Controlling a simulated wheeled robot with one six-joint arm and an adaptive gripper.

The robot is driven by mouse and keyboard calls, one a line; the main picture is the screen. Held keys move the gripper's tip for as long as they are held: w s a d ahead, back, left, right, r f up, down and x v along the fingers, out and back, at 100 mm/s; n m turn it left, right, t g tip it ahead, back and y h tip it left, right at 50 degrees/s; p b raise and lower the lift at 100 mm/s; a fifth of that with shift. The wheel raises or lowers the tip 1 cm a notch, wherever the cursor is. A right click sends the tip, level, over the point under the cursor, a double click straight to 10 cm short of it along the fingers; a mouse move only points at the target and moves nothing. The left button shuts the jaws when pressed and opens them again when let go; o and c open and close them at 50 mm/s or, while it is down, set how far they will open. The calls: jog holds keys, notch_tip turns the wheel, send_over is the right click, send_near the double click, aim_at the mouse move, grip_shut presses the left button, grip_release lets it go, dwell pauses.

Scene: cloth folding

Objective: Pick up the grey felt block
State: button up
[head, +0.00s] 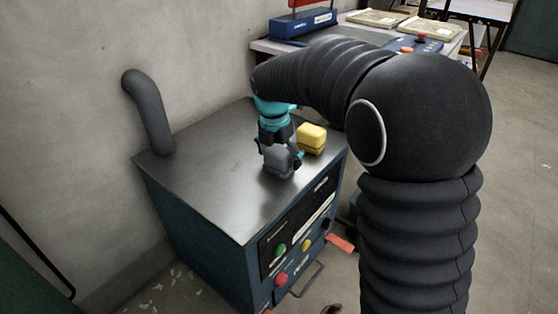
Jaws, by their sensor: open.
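The grey felt block (279,167) stands on the metal top of a dark blue cabinet, near its right end. My gripper (280,151) points down right at the block, with its fingers open. One finger shows at the left of the block and one at its right. My gripper hides part of the block's top. I cannot tell whether the fingers touch it.
A yellow block (311,138) sits close behind and right of the grey one. A grey bent pipe (149,112) rises at the cabinet's back left. The cabinet top (215,185) is clear at left and front. A wall (60,110) stands behind.

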aim_at(280, 148)
jog(key=shift+w+f, duration=0.1)
jog(key=shift+f, duration=0.3)
jog(key=c, duration=1.1)
jog(key=shift+r, duration=0.1)
jog(key=shift+r, duration=0.55)
notch_tip(280, 148, up, 3)
jog(key=shift+f, duration=0.15)
jog(key=s+d+r, duration=0.3)
jog(key=d+r, duration=0.4)
jog(key=d, duration=0.4)
jog(key=shift+s, duration=0.35)
